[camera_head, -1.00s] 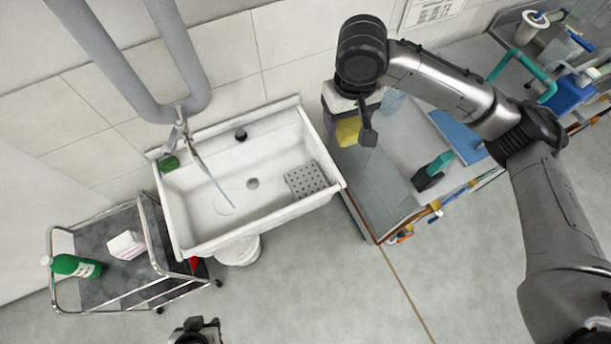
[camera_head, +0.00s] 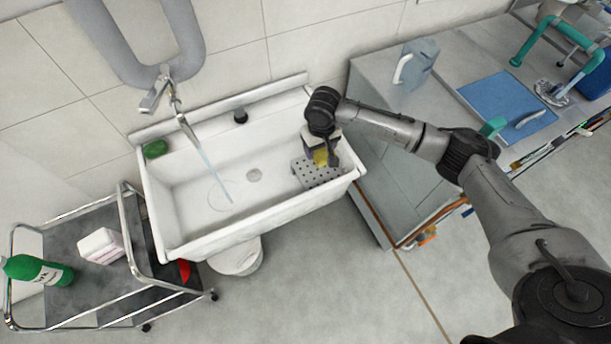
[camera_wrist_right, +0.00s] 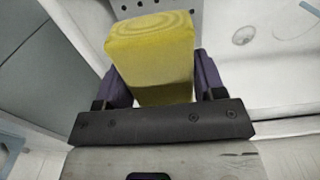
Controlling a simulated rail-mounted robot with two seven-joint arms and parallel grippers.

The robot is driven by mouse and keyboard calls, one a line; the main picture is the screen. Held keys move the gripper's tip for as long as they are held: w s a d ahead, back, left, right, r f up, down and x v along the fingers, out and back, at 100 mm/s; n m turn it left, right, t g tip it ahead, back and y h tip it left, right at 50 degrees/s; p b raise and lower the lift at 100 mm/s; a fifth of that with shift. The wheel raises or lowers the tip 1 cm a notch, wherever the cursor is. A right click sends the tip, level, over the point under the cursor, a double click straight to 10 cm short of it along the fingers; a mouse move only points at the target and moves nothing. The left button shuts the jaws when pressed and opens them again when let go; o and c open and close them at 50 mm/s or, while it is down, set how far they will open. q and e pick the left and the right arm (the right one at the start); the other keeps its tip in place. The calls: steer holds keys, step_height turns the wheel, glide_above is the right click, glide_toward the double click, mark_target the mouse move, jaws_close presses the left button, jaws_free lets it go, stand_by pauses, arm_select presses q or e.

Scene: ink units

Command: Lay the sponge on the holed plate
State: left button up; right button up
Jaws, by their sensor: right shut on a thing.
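The yellow sponge (camera_head: 321,157) is between the fingers of my right gripper (camera_head: 322,161), over the right part of the white sink. In the right wrist view the sponge (camera_wrist_right: 150,62) fills the space between the dark fingers and sticks out past them. The grey holed plate (camera_head: 319,176) lies in the sink's right end, with the sponge and gripper covering part of its back edge. A strip of the plate (camera_wrist_right: 158,6) shows at the top of the wrist view, beyond the sponge. I cannot tell whether sponge and plate touch. My left gripper is out of view.
The sink (camera_head: 205,244) has raised rims; water runs from its tap (camera_head: 166,95). A green object (camera_head: 155,149) sits at its back left. A metal cart (camera_head: 70,213) stands left. The workbench (camera_head: 391,133) at right carries a jug (camera_head: 414,63) and blue mat (camera_head: 505,100).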

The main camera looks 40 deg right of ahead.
step_height(320, 180, down, 2)
steer(key=shift+w+d+f+b, duration=0.1)
steer(key=shift+d+f+b, duration=0.1)
steer(key=shift+b, duration=0.1)
step_height(320, 180, down, 8)
steer(key=b, duration=0.3)
steer(key=shift+a, duration=0.1)
steer(key=shift+w+f, duration=0.1)
steer(key=shift+f, duration=0.1)
steer(key=o, duration=0.8)
steer(key=shift+o, duration=0.3)
